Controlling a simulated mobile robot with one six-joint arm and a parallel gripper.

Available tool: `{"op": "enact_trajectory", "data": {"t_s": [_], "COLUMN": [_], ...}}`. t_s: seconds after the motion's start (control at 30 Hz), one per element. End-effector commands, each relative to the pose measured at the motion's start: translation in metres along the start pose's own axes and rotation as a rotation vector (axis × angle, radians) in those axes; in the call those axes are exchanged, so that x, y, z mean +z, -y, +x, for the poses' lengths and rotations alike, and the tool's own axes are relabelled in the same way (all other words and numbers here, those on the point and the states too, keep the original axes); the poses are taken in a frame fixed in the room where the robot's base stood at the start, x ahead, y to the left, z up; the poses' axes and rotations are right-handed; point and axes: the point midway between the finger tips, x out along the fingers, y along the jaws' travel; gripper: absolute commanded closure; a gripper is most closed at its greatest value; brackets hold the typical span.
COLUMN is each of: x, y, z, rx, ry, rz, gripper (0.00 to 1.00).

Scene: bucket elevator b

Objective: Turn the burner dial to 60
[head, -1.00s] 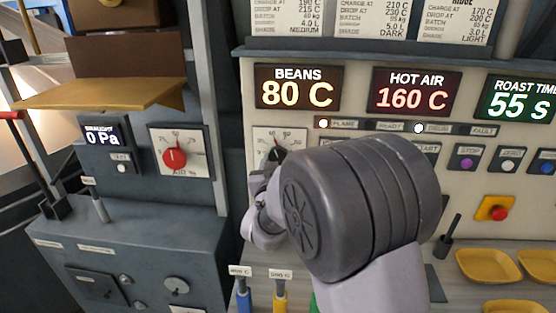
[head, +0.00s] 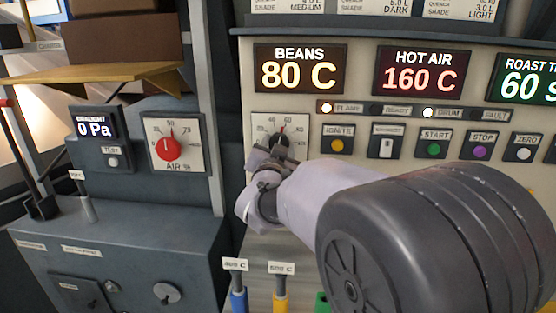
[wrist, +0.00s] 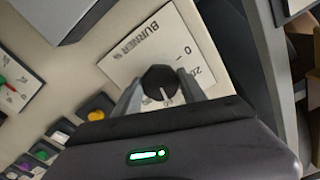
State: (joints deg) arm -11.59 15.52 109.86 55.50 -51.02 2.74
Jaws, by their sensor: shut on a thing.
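The burner dial (head: 279,141) is a dark knob on a white scale plate, left on the cream control panel in the head view. Its pointer stands nearly upright, tilted slightly right, near the upper numbers; I cannot read the exact value. In the wrist view the dark round knob (wrist: 161,82) has a pale pointer line and sits on the plate marked BURNER % (wrist: 150,45). My gripper (wrist: 160,90) is shut on the knob, one finger on each side. In the head view my gripper (head: 268,160) partly covers the dial's lower part.
A red air dial (head: 168,148) is on the grey cabinet to the left. Displays read BEANS 80 C (head: 299,70) and HOT AIR 160 C (head: 417,70). Flame and drum lamps are lit. An ignite button (head: 337,145) and several other buttons are right of the burner dial.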

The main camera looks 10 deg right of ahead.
Motion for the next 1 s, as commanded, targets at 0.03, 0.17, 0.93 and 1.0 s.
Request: {"op": "enact_trajectory", "data": {"t_s": [0.03, 0.17, 0.93, 1.0], "x": [0.0028, 0.0023, -0.0001, -0.0001], "y": [-0.001, -0.0007, 0.0004, 0.0004], "z": [-0.0002, -0.0001, 0.0, 0.0], "rx": [-0.001, 0.0, 0.0, 0.0], "ry": [-0.002, 0.0, 0.001, 0.001], "rz": [0.022, 0.076, 0.133, 0.132], "gripper": [0.92, 0.92, 0.32, 0.3]}}
